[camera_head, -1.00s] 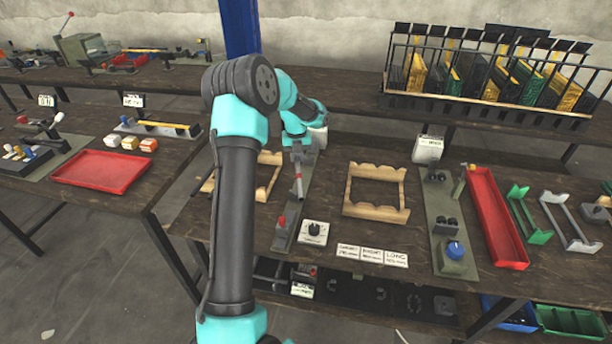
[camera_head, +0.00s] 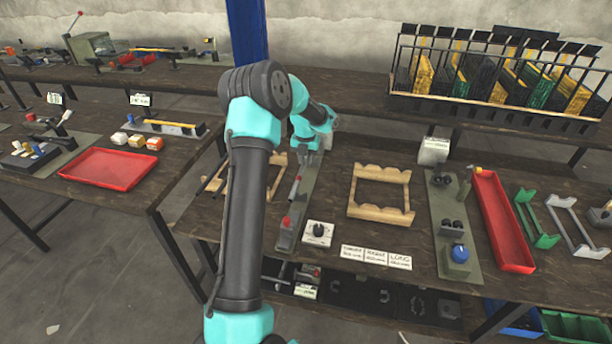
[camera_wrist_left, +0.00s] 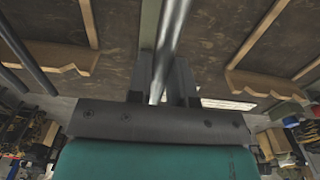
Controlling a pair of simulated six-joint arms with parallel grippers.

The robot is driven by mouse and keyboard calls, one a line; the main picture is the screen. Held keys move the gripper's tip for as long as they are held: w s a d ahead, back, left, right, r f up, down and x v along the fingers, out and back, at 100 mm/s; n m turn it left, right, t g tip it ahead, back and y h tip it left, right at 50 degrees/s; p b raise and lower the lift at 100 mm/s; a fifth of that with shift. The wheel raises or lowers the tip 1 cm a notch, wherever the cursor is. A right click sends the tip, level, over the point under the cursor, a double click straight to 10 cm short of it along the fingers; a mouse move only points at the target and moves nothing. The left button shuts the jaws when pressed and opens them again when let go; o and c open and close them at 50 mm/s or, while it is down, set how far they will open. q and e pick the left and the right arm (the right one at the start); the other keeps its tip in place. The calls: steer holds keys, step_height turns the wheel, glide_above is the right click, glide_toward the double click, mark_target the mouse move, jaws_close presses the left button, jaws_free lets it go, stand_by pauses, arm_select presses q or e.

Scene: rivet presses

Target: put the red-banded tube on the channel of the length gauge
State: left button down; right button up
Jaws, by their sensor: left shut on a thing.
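My left gripper (camera_head: 304,163) is shut on the red-banded tube (camera_head: 294,192), a thin grey tube with a small red band near the jaws. In the left wrist view the tube (camera_wrist_left: 172,35) runs out from between the two dark fingers; no band shows there. The tube hangs lengthwise over a narrow grey-green base plate (camera_head: 308,197) with a red knob at its near end, which seems to be the length gauge. The tube's free end is close to the knob. I cannot tell whether it touches the channel. My right gripper is not in view.
Wooden racks stand left (camera_head: 276,178) and right (camera_head: 381,168) of the plate. A white dial box (camera_head: 318,233) and label cards (camera_head: 376,257) lie in front. Farther right are a blue-knobbed fixture (camera_head: 459,253) and a red tray (camera_head: 502,225).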

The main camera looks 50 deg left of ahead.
mark_target(305, 160)
arm_select(q)
steer(key=shift+f, duration=1.95)
steer(key=shift+f, duration=1.85)
steer(key=c, duration=1)
jaws_free()
steer(key=shift+f, duration=0.15)
steer(key=shift+c, duration=0.2)
step_height(305, 160, up, 12)
steer(key=shift+r, duration=0.1)
